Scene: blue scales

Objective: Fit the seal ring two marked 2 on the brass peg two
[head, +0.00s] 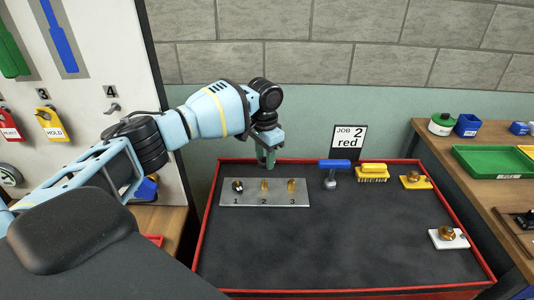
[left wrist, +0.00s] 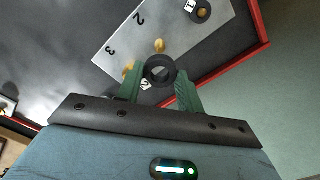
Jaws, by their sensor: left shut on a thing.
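My left gripper (head: 266,160) is shut on a dark ring (left wrist: 171,69), with a green finger on each side of it in the left wrist view (left wrist: 160,80). A small white tag (left wrist: 146,86) sits at the ring; its mark is too small to read. In the head view I cannot make out the ring. The gripper is above the back edge of the grey plate (head: 220,199), behind brass peg two (head: 264,185). Peg two, bare, also shows beyond the ring in the left wrist view (left wrist: 159,45). The ring is apart from it. My right gripper is out of view.
Peg one (head: 238,185) carries a dark ring tagged 1; peg three (head: 291,185) is bare. A red rim (head: 209,215) bounds the dark worktop. A blue-handled tool (head: 333,166), yellow brush (head: 373,173) and two blocks stand right. The worktop's front is clear.

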